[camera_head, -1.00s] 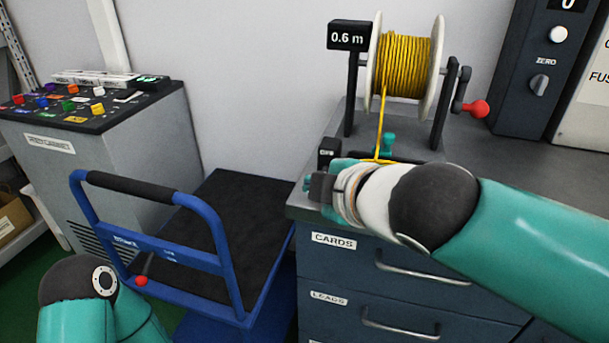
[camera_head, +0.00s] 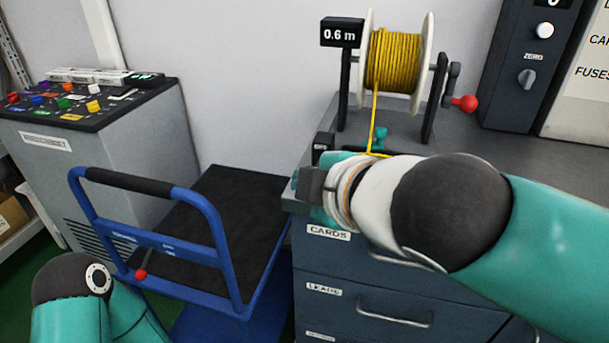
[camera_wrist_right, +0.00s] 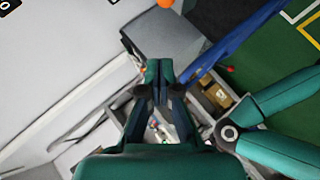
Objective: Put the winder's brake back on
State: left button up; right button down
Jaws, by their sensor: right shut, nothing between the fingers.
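The winder's spool of yellow cable (camera_head: 393,60) stands between two black uprights on the bench, with a red-knobbed crank (camera_head: 464,102) on its right. A small teal part (camera_head: 380,136) stands in front of the spool beside the cable. A small black labelled block (camera_head: 322,146) sits at the bench's front left corner. I cannot tell which is the brake. My right gripper (camera_head: 314,185) is by that corner, partly hidden by its own wrist. In the right wrist view my right gripper (camera_wrist_right: 160,72) is shut and empty. My left gripper is out of view; only its arm shows.
A blue trolley (camera_head: 215,235) with a dark deck and a red knob (camera_head: 141,274) stands left of the drawer cabinet (camera_head: 400,285). A grey cabinet (camera_head: 70,140) with coloured knobs is at the far left. A dark control panel (camera_head: 525,75) stands right of the winder.

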jog(key=f+v, duration=0.1)
jog(key=v, duration=0.6)
jog(key=shift+s+p, duration=0.3)
jog(key=shift+s, duration=0.25)
jog(key=shift+w, duration=0.1)
jog(key=w+f+m+g+h, duration=0.1)
jog(key=w+f+m+g, duration=0.25)
jog(key=f, duration=1.25)
jog(key=w+f+m+g, duration=0.3)
jog(key=f+m, duration=0.1)
jog(key=f, duration=1.1)
jog(key=s+d+f+m+g, duration=0.1)
jog(key=s+d+f+m, duration=0.3)
jog(key=f, duration=0.5)
jog(key=s+d+f+m+g, duration=0.15)
jog(key=s+f+m, duration=0.3)
jog(key=f, duration=0.45)
jog(key=s+d+f+m+g, duration=0.1)
jog(key=s+d+f+m, duration=0.35)
jog(key=f, duration=0.55)
notch_tip(320, 180, up, 20)
jog(key=s+p, duration=0.1)
jog(key=p, duration=1.9)
jog(key=shift+a, duration=0.2)
